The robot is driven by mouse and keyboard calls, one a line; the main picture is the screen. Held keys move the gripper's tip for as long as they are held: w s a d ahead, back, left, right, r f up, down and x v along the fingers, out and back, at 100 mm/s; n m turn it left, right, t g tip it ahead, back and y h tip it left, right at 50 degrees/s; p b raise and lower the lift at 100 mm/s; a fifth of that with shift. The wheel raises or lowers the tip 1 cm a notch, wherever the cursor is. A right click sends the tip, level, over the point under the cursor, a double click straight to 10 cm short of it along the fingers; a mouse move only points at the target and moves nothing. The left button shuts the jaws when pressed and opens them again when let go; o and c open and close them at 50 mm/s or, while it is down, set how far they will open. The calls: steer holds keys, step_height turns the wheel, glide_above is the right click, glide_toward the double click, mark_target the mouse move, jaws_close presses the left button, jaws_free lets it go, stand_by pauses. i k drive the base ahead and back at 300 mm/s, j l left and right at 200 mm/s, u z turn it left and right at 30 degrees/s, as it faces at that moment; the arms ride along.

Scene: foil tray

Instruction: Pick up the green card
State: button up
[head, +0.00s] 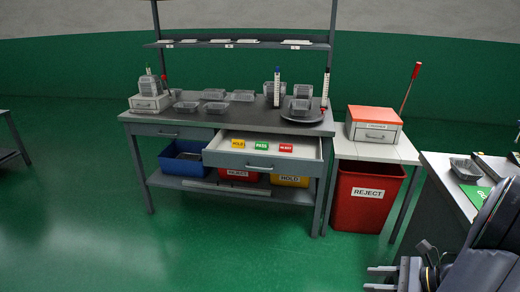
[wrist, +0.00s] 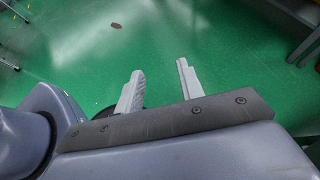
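A small green card marked PASS (head: 261,144) lies in the open drawer (head: 310,163) of the workbench, between a yellow HOLD card (head: 238,143) and a red REJECT card (head: 286,148). A larger green sheet (head: 476,193) with partly hidden white lettering lies on the right-hand table, partly behind my arm. My gripper (head: 374,278) is at the lower right of the head view, well apart from the drawer. No card shows in the wrist view.
The workbench top (head: 190,119) holds several foil trays and a small scale (head: 150,93). A red REJECT bin (head: 368,199) stands below a side table with an orange-topped box (head: 374,123). Blue (head: 172,167), red and yellow bins sit under the drawer. Floor before the bench is clear.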

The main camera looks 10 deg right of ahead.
mark_target(259, 145)
steer(key=i+j, duration=0.1)
steer(key=i, duration=0.6)
steer(key=i+j, duration=0.1)
steer(key=i, duration=0.6)
steer(key=i+j+z, duration=0.1)
steer(key=i, duration=0.55)
steer(key=i+j, duration=0.2)
steer(key=i, duration=0.5)
